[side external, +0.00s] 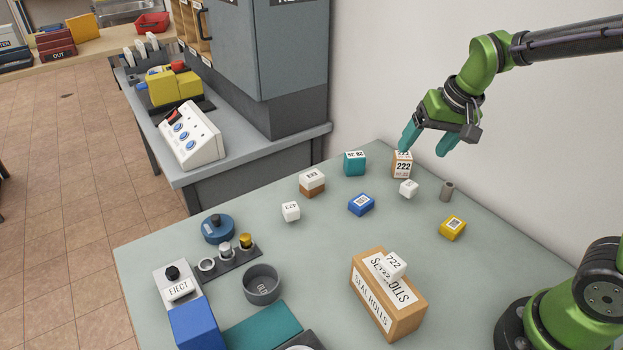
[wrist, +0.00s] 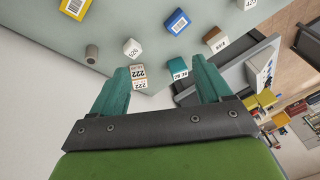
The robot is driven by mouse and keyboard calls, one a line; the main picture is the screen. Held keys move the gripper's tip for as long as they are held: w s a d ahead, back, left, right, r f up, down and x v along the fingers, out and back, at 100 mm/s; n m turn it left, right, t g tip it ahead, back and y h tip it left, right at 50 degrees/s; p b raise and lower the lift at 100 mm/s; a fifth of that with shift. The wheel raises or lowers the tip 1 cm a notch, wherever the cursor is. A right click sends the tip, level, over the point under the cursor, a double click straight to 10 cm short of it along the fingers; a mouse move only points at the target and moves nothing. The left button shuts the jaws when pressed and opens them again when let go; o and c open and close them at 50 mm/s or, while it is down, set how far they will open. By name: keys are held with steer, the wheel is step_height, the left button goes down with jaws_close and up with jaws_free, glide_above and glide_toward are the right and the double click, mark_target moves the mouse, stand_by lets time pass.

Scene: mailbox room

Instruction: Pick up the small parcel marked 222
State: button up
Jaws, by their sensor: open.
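The small parcel marked 222 (side external: 402,167) is a brown and white box at the back of the table near the wall. In the wrist view the parcel (wrist: 138,74) lies between my fingers' lines, nearer the left finger. My gripper (side external: 425,146) is open and empty, with teal fingers, just above and beside the parcel. One finger overlaps the parcel's top edge in the side view; I cannot tell whether they touch. The gripper's fingers (wrist: 163,78) also show in the wrist view, spread apart.
A teal box (side external: 355,164) stands left of the parcel, and a white cube (side external: 409,189) sits close in front. A grey cylinder (side external: 447,190) stands to the right. Blue (side external: 361,205) and yellow (side external: 453,228) boxes lie farther forward. The wall (side external: 375,80) is close behind.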

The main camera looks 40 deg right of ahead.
mark_target(403, 157)
steer(key=w+d+f+m+h, duration=0.2)
steer(key=w+d+h, duration=0.1)
steer(key=w+d, duration=0.65)
steer(key=shift+g, duration=0.3)
steer(key=x, duration=1)
steer(key=shift+w+d+f, duration=0.1)
steer(key=shift+w+f, duration=0.2)
steer(key=shift+w, duration=0.1)
steer(key=shift+x, duration=2.75)
steer(key=shift+s+d, duration=0.15)
steer(key=c, duration=1.1)
